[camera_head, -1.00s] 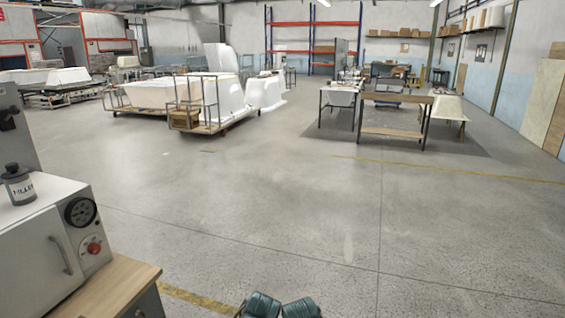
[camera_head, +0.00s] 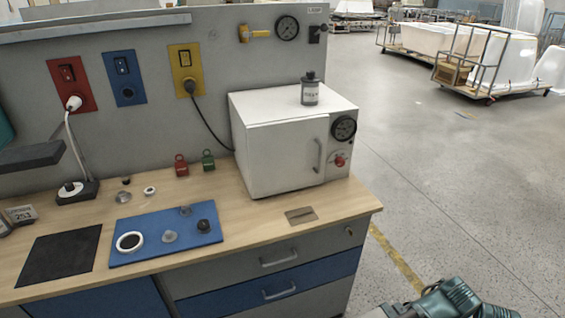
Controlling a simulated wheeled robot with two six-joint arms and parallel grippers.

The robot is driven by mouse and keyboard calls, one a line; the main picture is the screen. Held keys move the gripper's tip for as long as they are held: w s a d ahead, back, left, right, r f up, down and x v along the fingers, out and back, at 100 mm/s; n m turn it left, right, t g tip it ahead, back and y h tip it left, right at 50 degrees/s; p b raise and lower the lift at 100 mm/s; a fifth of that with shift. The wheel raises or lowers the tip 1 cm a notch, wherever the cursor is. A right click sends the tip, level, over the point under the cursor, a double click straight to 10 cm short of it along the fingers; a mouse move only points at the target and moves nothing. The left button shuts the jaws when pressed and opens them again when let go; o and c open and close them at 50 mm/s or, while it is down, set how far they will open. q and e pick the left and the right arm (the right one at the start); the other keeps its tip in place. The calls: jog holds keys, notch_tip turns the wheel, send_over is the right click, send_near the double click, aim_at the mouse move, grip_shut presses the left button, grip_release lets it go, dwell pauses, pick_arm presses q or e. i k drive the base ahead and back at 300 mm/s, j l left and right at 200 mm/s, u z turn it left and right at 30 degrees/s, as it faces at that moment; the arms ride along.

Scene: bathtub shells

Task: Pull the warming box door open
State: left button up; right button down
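The warming box (camera_head: 262,108) is a white box at the right end of the workbench. Its door (camera_head: 285,160) is on the front face and looks shut. A grey vertical bar handle (camera_head: 318,155) sits near the door's right edge. Right of the door are a black round dial (camera_head: 344,128) and a red knob (camera_head: 340,161). Neither of my grippers can be made out. Dark teal parts at the bottom right edge look like part of my own body, with no fingers visible.
A labelled bottle (camera_head: 310,90) stands on top of the box. The wooden bench (camera_head: 235,205) holds a blue mat (camera_head: 150,250) with small parts, a black mat (camera_head: 62,258), and red (camera_head: 181,165) and green (camera_head: 208,160) padlock-like items.

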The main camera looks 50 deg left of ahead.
aim_at(284, 157)
jog(key=u, duration=1.6)
